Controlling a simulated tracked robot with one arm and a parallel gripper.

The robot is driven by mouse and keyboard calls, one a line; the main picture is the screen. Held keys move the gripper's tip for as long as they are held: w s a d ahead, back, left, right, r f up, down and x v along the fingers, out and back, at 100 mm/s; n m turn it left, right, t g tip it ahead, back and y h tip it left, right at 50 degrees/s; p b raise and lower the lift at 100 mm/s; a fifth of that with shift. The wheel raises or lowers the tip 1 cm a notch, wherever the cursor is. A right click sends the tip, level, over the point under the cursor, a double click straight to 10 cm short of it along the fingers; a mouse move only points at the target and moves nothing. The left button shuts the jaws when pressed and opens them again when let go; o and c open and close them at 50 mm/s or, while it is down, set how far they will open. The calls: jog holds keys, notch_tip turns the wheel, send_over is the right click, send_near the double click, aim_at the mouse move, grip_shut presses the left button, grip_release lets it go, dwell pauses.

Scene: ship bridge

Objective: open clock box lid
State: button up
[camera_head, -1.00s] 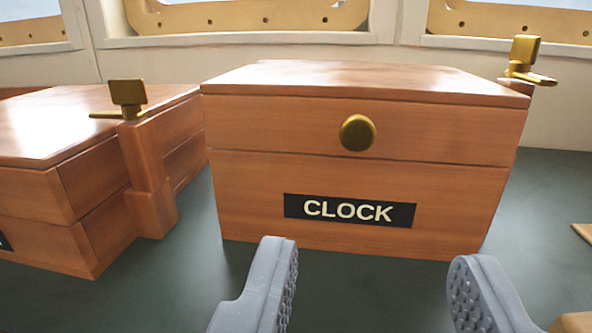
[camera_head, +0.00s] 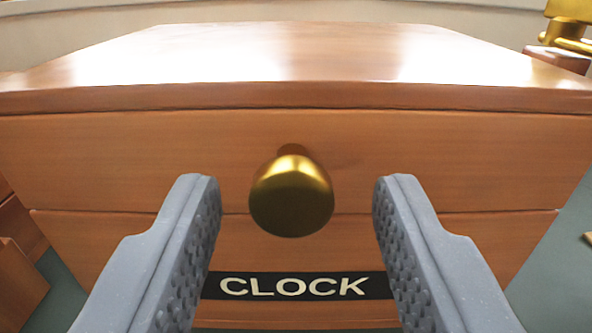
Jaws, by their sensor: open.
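The wooden clock box (camera_head: 120,260) fills the view, with a black "CLOCK" label (camera_head: 292,286) on its front. Its lid (camera_head: 290,55) is down, and a seam shows between lid and body. A round brass knob (camera_head: 291,195) sticks out from the lid's front. My gripper (camera_head: 296,190) is open, one grey finger on each side of the knob. Gaps show between both fingers and the knob, so neither touches it. The fingers partly cover the lower front and the label's ends.
A brass latch-like fitting (camera_head: 568,25) stands behind the box at the upper right. Part of another wooden piece (camera_head: 18,285) shows at the lower left. A pale wall (camera_head: 300,8) runs behind.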

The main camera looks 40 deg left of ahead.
jog(key=shift+w+a, duration=0.1)
grip_shut()
jog(key=shift+d, duration=0.2)
jog(key=shift+a+r, duration=0.1)
jog(key=shift+r, duration=0.15)
